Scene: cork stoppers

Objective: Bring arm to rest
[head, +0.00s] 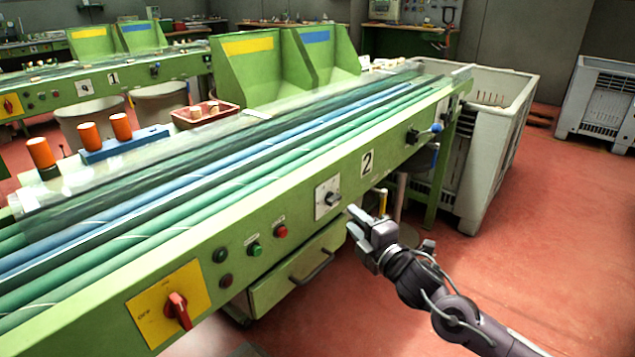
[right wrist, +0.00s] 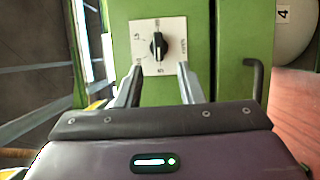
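My right arm comes in from the lower right in the head view. Its gripper (head: 356,222) is in front of the green machine's front panel, near the dial plate (head: 328,197). In the right wrist view, the two fingers of the right gripper (right wrist: 158,88) stand wide apart with nothing between them. The dial (right wrist: 158,46) shows beyond them, apart from the fingertips as far as I can tell. My left arm and left gripper are not in view.
The green machine (head: 368,137) with its rollers runs across the view. Its panel carries a red rotary switch (head: 177,310), push buttons and a drawer (head: 300,272). A grey crate (head: 497,160) stands behind. Red floor (head: 560,230) is clear at the right.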

